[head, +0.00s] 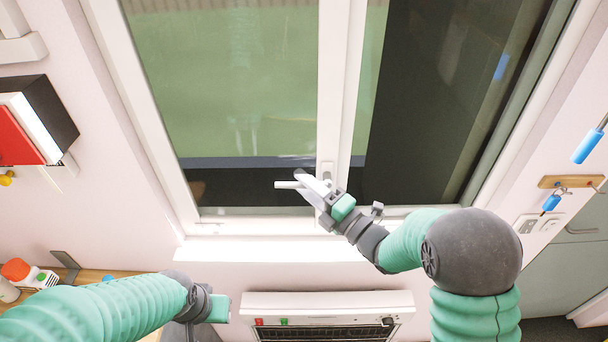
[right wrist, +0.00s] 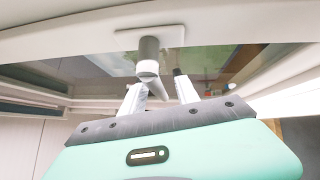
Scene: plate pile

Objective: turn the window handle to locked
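The white window handle (head: 286,184) is on the upright frame bar between the two panes, low on the window. In the head view its lever points left, roughly level, and my right gripper covers part of it. In the right wrist view the handle's stem (right wrist: 149,52) comes out of its mounting plate, just beyond my fingers. My right gripper (head: 309,188) is at the handle with its fingers apart; it also shows in the right wrist view (right wrist: 159,88). I cannot tell whether a finger touches the lever. My left gripper (head: 219,308) is low, away from the window; its fingers are not clear.
The window sill (head: 255,250) runs below the handle. A white panel heater or appliance (head: 330,303) is under it. A key rack (head: 571,182) with blue-tagged keys is on the right wall. A red and black wall box (head: 50,120) hangs at left.

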